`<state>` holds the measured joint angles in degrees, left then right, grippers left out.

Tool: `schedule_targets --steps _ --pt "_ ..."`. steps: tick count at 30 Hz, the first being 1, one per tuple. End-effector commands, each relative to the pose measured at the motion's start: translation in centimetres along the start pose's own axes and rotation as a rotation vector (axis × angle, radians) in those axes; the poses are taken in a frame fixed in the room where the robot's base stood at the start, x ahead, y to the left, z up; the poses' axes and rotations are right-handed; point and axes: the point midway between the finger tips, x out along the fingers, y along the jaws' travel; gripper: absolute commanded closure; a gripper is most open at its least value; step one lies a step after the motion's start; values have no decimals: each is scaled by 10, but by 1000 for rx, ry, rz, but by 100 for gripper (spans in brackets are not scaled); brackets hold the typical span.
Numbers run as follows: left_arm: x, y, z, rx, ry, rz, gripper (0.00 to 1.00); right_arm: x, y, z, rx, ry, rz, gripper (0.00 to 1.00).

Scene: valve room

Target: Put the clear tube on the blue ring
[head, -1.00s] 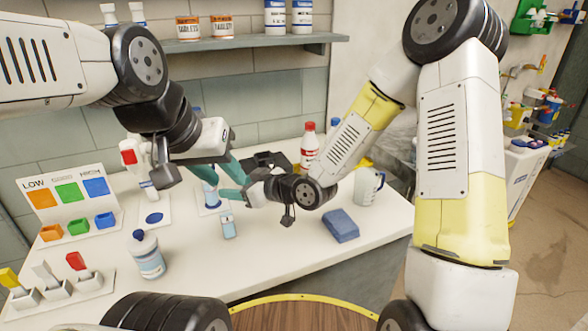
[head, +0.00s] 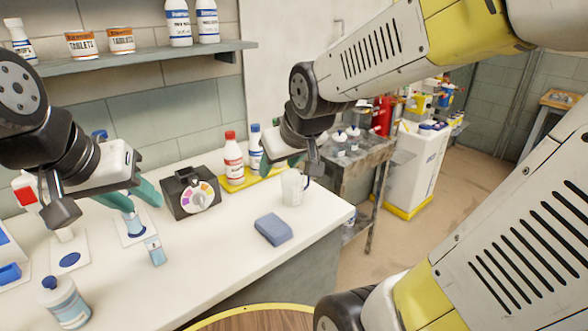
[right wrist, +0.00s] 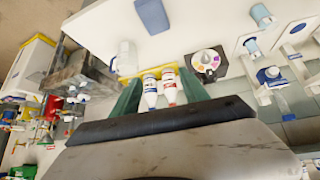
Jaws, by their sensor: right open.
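A small light-blue see-through tube (head: 154,250) stands upright on the white bench; it also shows in the right wrist view (right wrist: 262,15). Behind it, a bluish cylinder (head: 132,222) stands on a white plate with a dark blue ring at its base; I cannot tell which one is the clear tube. Another white plate to the left bears a flat blue disc (head: 69,260). My left gripper (head: 131,197) is just above the bluish cylinder, teal fingers apart; its hold is unclear. My right gripper (head: 292,163) is open and empty above a clear jug; its fingers (right wrist: 160,92) show spread.
A clear jug (head: 294,187), blue sponge (head: 273,229) and black dial box (head: 192,193) are on the bench. Red-capped (head: 233,160) and blue-capped bottles stand on a yellow tray. A shelf (head: 150,58) crosses above.

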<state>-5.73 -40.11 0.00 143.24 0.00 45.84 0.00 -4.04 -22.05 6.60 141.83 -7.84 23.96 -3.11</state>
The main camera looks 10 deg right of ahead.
Motion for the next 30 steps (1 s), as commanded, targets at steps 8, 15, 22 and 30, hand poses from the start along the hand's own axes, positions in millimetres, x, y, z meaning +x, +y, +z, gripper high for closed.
schedule_targets --steps 8,15,22,30 --pt "0 0 0 0 0 0 64 -74 5 54 221 -70 -35 47" --pt "0 0 0 0 0 0 64 -88 2 68 267 -93 -58 47" --pt "0 0 0 0 0 0 64 -87 2 68 266 -93 -58 47" --pt "0 0 0 0 0 0 64 -87 2 68 265 -93 -57 47"
